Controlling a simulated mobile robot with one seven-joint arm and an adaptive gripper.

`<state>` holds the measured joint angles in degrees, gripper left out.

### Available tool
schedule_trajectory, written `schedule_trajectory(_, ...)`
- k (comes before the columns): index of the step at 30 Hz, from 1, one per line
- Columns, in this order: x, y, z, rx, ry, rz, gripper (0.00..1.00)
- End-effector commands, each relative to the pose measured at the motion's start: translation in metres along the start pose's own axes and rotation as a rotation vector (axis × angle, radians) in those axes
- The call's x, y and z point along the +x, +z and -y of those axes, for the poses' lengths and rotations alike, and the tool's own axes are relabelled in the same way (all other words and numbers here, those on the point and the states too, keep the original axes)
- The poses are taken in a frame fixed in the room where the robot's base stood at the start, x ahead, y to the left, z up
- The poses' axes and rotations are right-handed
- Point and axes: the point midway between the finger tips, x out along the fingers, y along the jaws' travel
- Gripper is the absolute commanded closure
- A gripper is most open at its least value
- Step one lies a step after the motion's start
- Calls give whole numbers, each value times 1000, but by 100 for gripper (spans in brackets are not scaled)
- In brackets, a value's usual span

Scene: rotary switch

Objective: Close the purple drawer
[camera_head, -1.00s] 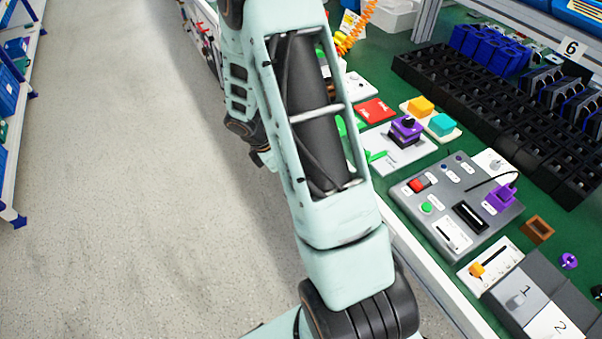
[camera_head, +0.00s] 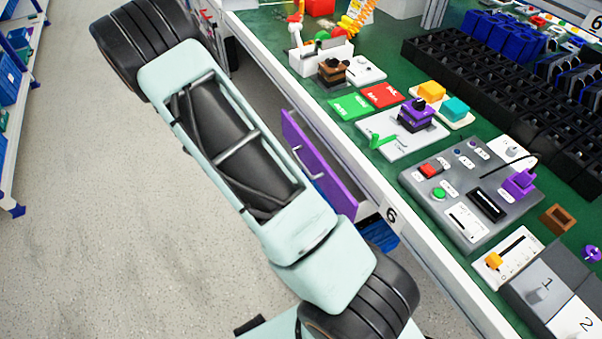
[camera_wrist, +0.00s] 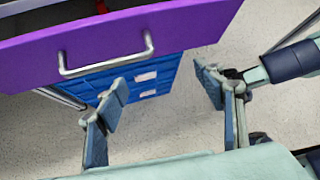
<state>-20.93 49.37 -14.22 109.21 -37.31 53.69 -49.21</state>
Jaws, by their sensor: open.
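The purple drawer (camera_head: 325,172) sticks out from under the front edge of the workbench in the head view. It stands partly open, and my arm covers part of it. In the wrist view the purple drawer front (camera_wrist: 190,28) crosses the top, with a silver bar handle (camera_wrist: 105,62) on it. My gripper (camera_wrist: 162,92) is open and empty, its two fingers spread below the handle in the picture. The fingers appear apart from the handle and the drawer front. The gripper is hidden in the head view.
The green workbench (camera_head: 395,85) carries a grey control panel (camera_head: 455,195), a purple rotary switch (camera_head: 416,112) and black bins (camera_head: 500,90). A blue bin (camera_wrist: 140,78) lies below the drawer. The grey floor (camera_head: 90,230) left of my arm is clear.

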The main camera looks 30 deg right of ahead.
Motion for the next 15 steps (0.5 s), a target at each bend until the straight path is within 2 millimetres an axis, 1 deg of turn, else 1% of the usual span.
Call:
schedule_trajectory(1,14,-15,-5,-6,-7,72,30)
schedule_trajectory(3,20,-21,-10,2,-13,170,22)
schedule_trajectory(6,24,-27,-18,23,-4,317,11)
schedule_trajectory(9,18,-33,-29,55,29,465,0)
schedule_trajectory(11,10,-36,-35,78,57,546,0)
schedule_trajectory(15,-12,-44,-46,132,127,694,0)
